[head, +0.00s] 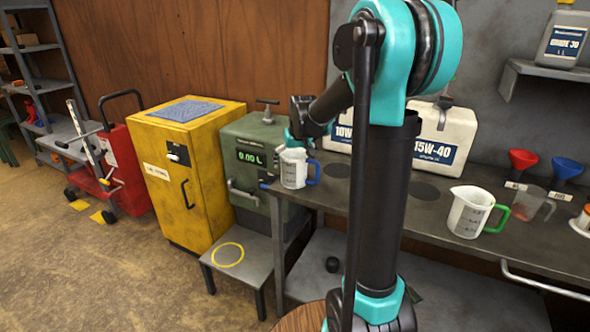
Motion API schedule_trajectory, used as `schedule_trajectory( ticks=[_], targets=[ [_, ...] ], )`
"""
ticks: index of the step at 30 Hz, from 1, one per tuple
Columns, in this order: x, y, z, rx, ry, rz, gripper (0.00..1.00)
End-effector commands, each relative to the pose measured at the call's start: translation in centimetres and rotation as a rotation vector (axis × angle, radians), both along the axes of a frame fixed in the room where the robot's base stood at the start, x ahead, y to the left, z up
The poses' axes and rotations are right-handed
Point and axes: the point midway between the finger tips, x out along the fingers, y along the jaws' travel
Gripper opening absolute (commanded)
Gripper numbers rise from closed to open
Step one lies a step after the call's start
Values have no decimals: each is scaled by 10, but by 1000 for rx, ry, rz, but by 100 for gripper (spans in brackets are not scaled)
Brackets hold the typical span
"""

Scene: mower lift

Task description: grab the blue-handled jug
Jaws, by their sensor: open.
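The blue-handled jug (293,170) is white with dark markings and stands upright at the left end of the grey workbench, its blue handle to the right. My gripper (293,142) is at the jug's rim, seen from behind and partly hidden by my own arm. It is open; the fingertips are small and hard to make out, and I cannot tell whether they touch the jug. A similar jug with a green handle (470,212) stands further right on the bench.
A green dispenser (262,150) with a lit display stands left of the bench, above a low stand (245,262). Behind my arm are oil cans (455,125). A clear jug (528,203) and red and blue funnels (523,157) are at the right.

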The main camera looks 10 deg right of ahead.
Motion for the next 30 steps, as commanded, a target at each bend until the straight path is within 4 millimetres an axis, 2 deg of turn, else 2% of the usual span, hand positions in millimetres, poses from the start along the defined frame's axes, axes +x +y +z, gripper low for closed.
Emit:
schedule_trajectory(
  ticks=[9, 21, 30],
  targets=[
    [2, 0, -4, 0, 0, 0, 99],
    [2, 0, -4, 0, 0, 0, 49],
    [2, 0, -2, 0, 0, 0, 49]
  ],
)
